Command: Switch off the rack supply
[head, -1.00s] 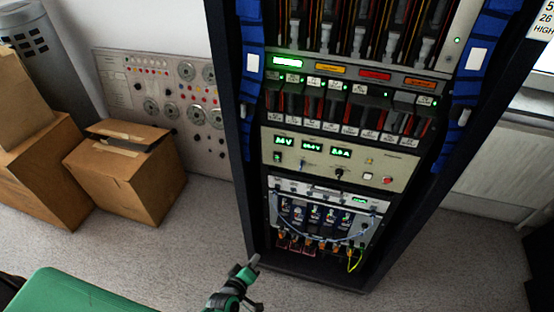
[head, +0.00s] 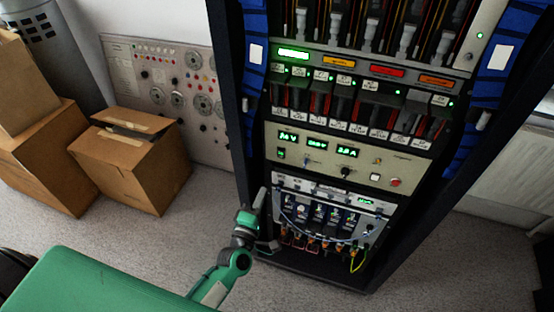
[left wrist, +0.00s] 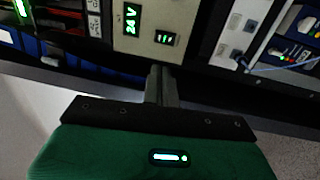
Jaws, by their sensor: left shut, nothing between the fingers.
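The rack supply (head: 320,170) is a beige panel in the middle of the dark rack, with green lit displays, knobs and a red button at its right. One display reads 24 V in the left wrist view. A small dark switch (head: 281,154) with green light sits under the leftmost display. It also seems to show in the left wrist view as a small dark piece with green marks (left wrist: 165,38). My left gripper (head: 262,198) is shut and empty, in front of the rack's left edge, below the supply. Its closed fingers (left wrist: 160,85) point toward the panel, apparently apart from it. My right gripper is out of view.
The rack frame (head: 234,110) stands left of the panels. Below the supply is a module (head: 368,203) with blue cables looping in front. Cardboard boxes (head: 135,170) and a grey panel with dials (head: 150,60) stand at the left. The floor (head: 440,260) at the right is clear.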

